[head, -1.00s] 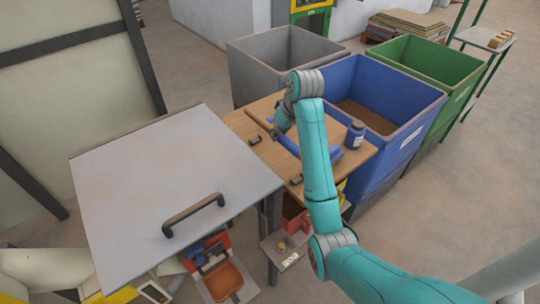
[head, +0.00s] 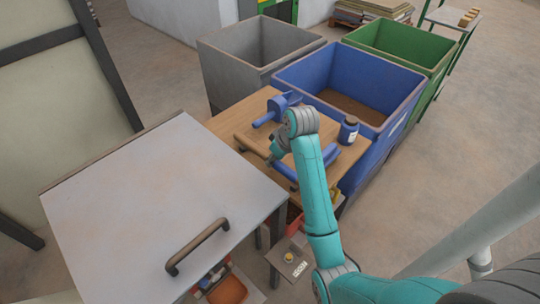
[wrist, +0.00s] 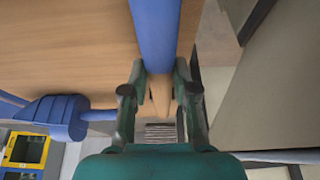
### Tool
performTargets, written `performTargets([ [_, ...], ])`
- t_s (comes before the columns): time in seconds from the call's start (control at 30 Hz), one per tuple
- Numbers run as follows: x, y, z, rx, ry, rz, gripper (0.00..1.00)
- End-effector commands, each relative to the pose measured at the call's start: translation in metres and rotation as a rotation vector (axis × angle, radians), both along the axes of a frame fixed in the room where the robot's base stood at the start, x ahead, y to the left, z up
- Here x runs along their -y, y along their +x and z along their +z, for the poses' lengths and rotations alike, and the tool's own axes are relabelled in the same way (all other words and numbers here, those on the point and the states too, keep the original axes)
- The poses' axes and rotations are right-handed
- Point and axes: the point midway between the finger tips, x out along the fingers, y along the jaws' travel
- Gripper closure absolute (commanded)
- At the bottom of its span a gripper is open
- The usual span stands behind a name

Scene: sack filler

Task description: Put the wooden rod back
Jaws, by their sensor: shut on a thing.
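My gripper (wrist: 160,88) is shut on the pale end of the wooden rod (wrist: 160,98) in the wrist view. A thick blue bar (wrist: 155,35) runs away from the fingers, in line with the rod; I cannot tell whether they are joined. In the head view my gripper (head: 275,158) is by the near left edge of the wooden table (head: 228,122), mostly hidden by my wrist. The rod cannot be made out there. The blue bar shows at the table's near side (head: 325,158).
Grey (head: 215,65), blue (head: 380,75) and green (head: 425,50) bins stand behind. A grey lid with a handle (head: 197,247) is at left.

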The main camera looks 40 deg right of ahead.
Motion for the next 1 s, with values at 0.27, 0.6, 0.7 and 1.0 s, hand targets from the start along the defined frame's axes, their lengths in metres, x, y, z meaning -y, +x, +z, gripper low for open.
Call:
performTargets([
  [0.27, 0.000, 0.000, 0.000, 0.001, 0.000, 0.000, 1.00],
  [0.6, 0.000, 0.001, -0.009, 0.002, -0.001, 0.000, 1.00],
  [0.7, 0.000, 0.000, -0.011, 0.001, 0.000, 0.000, 1.00],
  [1.0, 0.000, 0.001, -0.011, 0.001, 0.000, 0.000, 0.46],
])
